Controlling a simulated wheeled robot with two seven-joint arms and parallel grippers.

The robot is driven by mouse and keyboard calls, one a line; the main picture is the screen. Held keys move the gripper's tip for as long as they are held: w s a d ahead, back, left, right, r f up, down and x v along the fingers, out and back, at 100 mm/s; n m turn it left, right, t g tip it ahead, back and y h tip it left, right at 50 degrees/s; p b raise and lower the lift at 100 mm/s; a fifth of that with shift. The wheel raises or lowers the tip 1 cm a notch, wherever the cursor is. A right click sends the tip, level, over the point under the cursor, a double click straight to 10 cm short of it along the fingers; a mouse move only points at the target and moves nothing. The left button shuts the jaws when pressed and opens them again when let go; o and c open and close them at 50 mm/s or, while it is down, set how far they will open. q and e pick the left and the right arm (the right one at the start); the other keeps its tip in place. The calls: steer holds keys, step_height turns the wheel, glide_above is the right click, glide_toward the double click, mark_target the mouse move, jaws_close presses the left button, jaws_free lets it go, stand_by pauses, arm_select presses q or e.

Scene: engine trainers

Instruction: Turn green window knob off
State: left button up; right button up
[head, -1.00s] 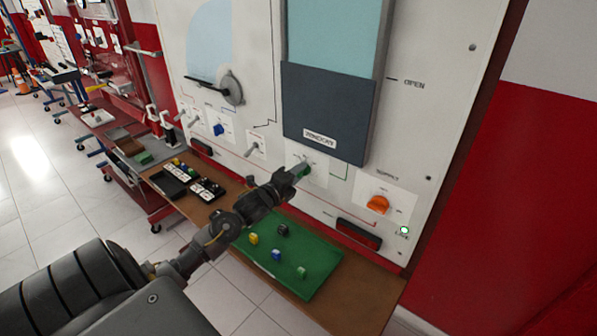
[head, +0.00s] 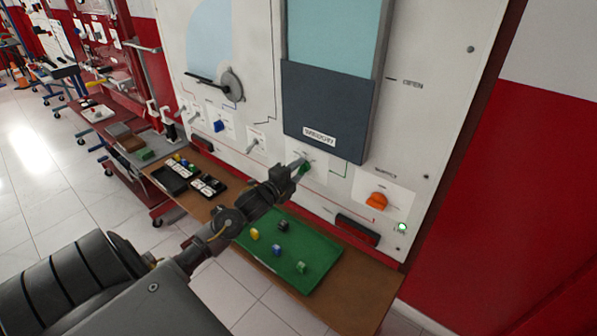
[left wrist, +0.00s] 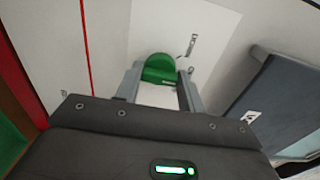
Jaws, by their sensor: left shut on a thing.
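The green window knob (head: 305,168) sits on a white plate on the panel, below the dark window cover (head: 326,112) with its label. My left gripper (head: 299,169) reaches it from the lower left and is shut on it. In the left wrist view the green knob (left wrist: 159,69) shows between the two grey fingers (left wrist: 160,88). The exact angle of the knob is hard to read. My right gripper is not in view.
An orange supply knob (head: 377,201) and a green-lit lamp (head: 402,227) are to the right. Toggle switches and a blue knob (head: 218,127) are to the left. Below is a shelf with a green mat (head: 290,250) holding several small coloured pieces, and black trays (head: 172,179).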

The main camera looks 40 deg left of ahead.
arm_select(q)
steer(key=o, duration=1)
steer(key=s+b, duration=0.2)
steer(key=s, duration=0.8)
steer(key=shift+s+d, duration=0.1)
steer(key=shift+s, duration=0.3)
steer(key=shift+f, duration=0.1)
